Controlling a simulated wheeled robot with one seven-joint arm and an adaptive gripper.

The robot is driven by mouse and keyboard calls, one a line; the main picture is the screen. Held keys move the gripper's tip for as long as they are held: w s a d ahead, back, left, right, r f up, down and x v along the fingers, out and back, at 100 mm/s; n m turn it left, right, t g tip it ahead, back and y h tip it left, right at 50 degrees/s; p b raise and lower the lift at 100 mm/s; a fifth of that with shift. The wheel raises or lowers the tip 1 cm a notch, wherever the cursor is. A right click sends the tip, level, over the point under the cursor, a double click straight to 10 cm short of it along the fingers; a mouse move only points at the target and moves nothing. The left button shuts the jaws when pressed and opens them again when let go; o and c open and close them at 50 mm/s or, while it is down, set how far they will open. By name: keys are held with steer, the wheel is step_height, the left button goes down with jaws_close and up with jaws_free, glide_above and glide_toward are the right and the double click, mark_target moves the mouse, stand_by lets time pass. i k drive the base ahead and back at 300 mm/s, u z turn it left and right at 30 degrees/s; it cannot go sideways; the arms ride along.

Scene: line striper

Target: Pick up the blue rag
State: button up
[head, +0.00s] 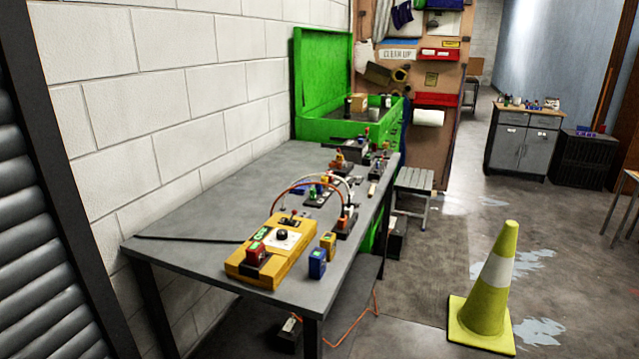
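A dark blue cloth (402,14) hangs near the top of the brown board (455,130) at the back. It looks like a rag, and its upper part is cut close to the picture's top edge. A brighter blue patch (438,4) shows beside it at the top edge; I cannot tell what it is. A small blue thing (300,197) lies on the grey table, too small to identify. My gripper is not in view.
The grey table (200,258) with a yellow control box (272,249) and small parts fills the middle left. A green chest (325,80) stands behind it. A yellow cone (490,285) and grey step stool (413,183) stand right of the table. Floor beyond the cone is mostly clear.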

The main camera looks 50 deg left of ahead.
mark_target(300, 190)
steer(key=i, duration=2.8)
steer(key=u, duration=3.7)
